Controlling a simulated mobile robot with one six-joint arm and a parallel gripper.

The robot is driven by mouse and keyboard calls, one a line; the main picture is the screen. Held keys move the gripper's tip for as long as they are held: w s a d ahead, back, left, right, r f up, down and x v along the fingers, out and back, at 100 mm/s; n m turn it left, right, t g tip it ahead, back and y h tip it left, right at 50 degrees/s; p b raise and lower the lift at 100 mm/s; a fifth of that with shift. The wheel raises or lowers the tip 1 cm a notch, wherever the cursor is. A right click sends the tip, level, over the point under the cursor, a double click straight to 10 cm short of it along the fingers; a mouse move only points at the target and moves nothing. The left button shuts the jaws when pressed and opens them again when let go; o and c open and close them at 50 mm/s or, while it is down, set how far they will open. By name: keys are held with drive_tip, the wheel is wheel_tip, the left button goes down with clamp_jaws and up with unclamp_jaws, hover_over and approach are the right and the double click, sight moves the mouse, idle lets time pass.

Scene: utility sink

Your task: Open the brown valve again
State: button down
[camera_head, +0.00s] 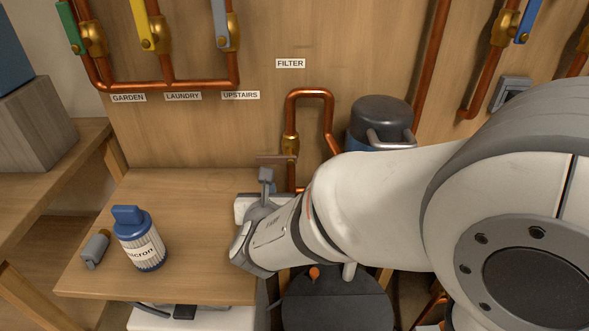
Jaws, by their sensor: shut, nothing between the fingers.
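The brown valve's handle (277,158) is a short flat bar, lying about horizontal in this view. It sits in front of the brass valve body (290,144) on the copper pipe under the FILTER label (290,63). My gripper (267,174) is shut and empty. Its fingertips are just below the left part of the handle. I cannot tell whether they touch it. My arm comes in from the right and hides the lower part of this pipe.
A dark-lidded filter housing (380,122) stands right of the valve, partly behind my arm. A blue-capped bottle (139,240) and a small grey and brass part (96,249) are on the wooden shelf (190,215). Green, yellow and grey-blue valve handles (222,24) are at upper left.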

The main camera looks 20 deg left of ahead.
sight(277, 156)
drive_tip(key=shift+w+a+r+p, duration=0.2)
drive_tip(key=shift+w+r, duration=0.25)
drive_tip(key=shift+r, duration=0.4)
drive_tip(key=shift+w+a+r+p, duration=0.1)
drive_tip(key=shift+w+r+p, duration=0.3)
drive_tip(key=shift+r, duration=0.45)
drive_tip(key=shift+b, duration=0.5)
